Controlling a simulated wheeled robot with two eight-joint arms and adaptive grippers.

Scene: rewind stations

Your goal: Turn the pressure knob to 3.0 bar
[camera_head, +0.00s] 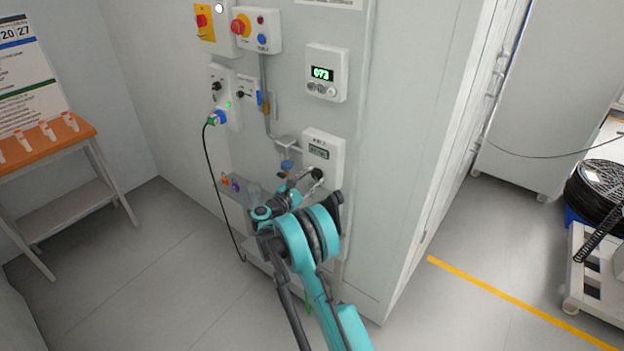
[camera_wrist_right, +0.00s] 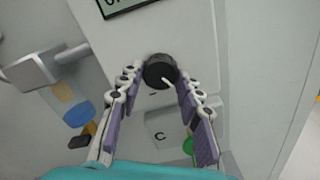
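The pressure knob (camera_wrist_right: 160,71) is a round black knob with a pale pointer line. It sits on a light panel below a display whose lower edge (camera_wrist_right: 130,6) shows at the top of the right wrist view. In the head view, the white control box (camera_head: 335,142) has a small display (camera_head: 319,152) too small to read. My right gripper (camera_wrist_right: 159,78) has its two fingers apart, one on each side of the knob, with the tips close to it. I cannot tell whether either tip touches. My left gripper is not in view.
Another display unit reading 073 (camera_head: 340,62) sits above. A red button box (camera_head: 268,43) and a socket with a plugged cable (camera_head: 218,115) are on the left. A pipe with a blue fitting (camera_head: 287,164) is beside the control box. Open floor lies left, by an orange-topped table (camera_head: 70,140).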

